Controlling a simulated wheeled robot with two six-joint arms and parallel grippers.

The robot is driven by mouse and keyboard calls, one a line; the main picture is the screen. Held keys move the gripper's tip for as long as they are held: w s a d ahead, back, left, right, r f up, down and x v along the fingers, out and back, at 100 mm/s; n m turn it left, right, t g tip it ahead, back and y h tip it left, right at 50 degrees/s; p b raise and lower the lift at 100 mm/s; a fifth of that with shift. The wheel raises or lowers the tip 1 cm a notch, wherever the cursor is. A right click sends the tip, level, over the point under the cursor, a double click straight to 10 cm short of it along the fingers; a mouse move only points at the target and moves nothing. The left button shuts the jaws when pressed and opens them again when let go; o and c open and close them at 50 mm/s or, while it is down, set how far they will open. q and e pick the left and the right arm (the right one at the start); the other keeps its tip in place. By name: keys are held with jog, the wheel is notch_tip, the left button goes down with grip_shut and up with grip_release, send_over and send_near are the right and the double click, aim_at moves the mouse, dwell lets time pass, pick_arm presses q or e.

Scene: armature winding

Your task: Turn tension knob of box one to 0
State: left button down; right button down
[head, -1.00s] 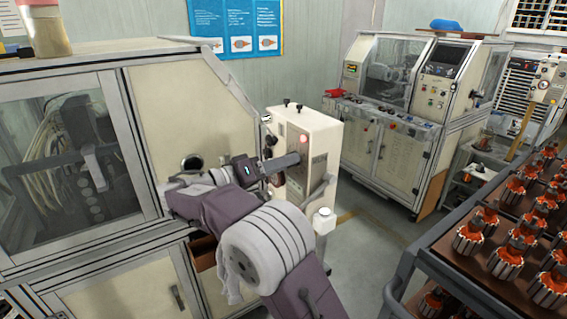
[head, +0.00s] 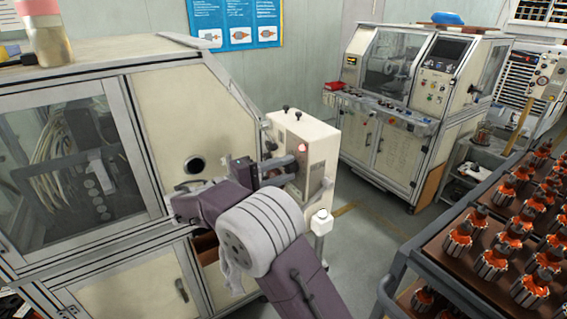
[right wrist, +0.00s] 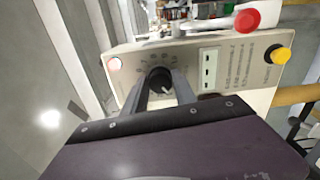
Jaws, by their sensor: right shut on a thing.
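The tension box (head: 318,140) is a cream upright case beside the large machine, with a lit red lamp on its face. In the right wrist view the box face (right wrist: 125,88) shows a dark round tension knob (right wrist: 159,78) with a pale mark and a printed scale around it. My right gripper (head: 290,167) is at the box face; its fingers (right wrist: 159,84) are shut on the knob, one on each side. In the head view the gripper hides the knob. I cannot read the scale numbers clearly. My left gripper is not in view.
A glass-fronted machine (head: 150,110) stands close on the left. A rack (head: 405,262) of orange-wound armatures stands at the right. Another machine (head: 392,150) is behind, with open floor between.

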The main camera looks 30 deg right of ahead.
jog(key=shift+r+n+p, duration=0.1)
jog(key=shift+n+p, duration=0.7)
jog(key=shift+n, duration=0.3)
jog(key=c, duration=1)
grip_release()
jog(key=a+b, duration=0.2)
jog(key=a, duration=0.7)
jog(key=shift+s+b, duration=0.35)
